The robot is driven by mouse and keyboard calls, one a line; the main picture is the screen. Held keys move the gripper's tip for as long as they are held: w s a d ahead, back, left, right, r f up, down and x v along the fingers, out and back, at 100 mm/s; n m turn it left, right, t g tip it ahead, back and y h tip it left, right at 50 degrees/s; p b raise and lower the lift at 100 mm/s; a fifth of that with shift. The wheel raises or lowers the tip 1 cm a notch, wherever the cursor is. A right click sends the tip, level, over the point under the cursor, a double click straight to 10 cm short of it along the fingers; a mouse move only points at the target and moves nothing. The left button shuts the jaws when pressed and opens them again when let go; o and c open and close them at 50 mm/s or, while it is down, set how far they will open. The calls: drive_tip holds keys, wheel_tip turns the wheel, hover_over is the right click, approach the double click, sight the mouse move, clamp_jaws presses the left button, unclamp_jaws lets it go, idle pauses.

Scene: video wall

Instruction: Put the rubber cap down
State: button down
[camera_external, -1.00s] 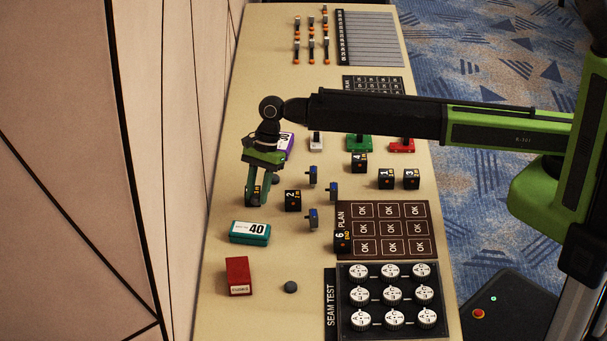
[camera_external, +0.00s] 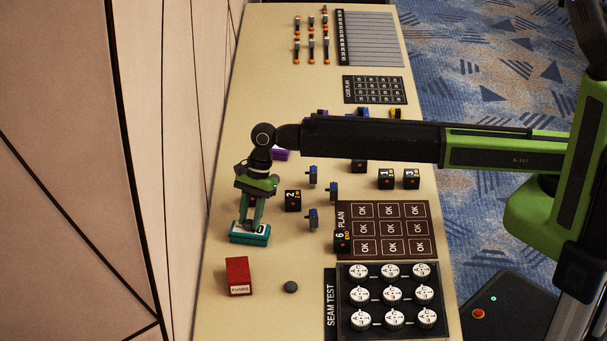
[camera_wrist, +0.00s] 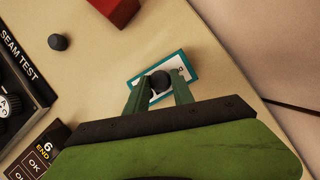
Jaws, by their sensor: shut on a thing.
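My gripper (camera_external: 248,221) points down over the teal box (camera_external: 263,238) marked 40, at the table's left side. In the wrist view my gripper (camera_wrist: 160,86) is shut on a dark round rubber cap (camera_wrist: 159,79). The cap overlaps the white top of the teal box (camera_wrist: 137,98) there. I cannot tell whether it touches the box or hangs just above it. A second dark cap (camera_external: 291,287) lies loose on the table, and it also shows in the wrist view (camera_wrist: 58,42).
A red box (camera_external: 238,276) stands in front of the teal box. The SEAM TEST tray (camera_external: 334,300) and PLAN board (camera_external: 382,245) lie to the right. Small blue parts and black numbered cubes (camera_external: 293,200) stand behind. Bare table lies around the loose cap.

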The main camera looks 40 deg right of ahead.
drive_tip(key=c, duration=1.1)
unclamp_jaws()
drive_tip(key=shift+f, duration=0.15)
drive_tip(key=shift+r+p, duration=0.35)
drive_tip(key=p+v, duration=1)
drive_tip(key=v, duration=0.1)
drive_tip(key=shift+d+r+p, duration=0.15)
drive_tip(key=shift+r+p, duration=0.15)
drive_tip(key=shift+p, duration=0.05)
drive_tip(key=shift+d, duration=0.1)
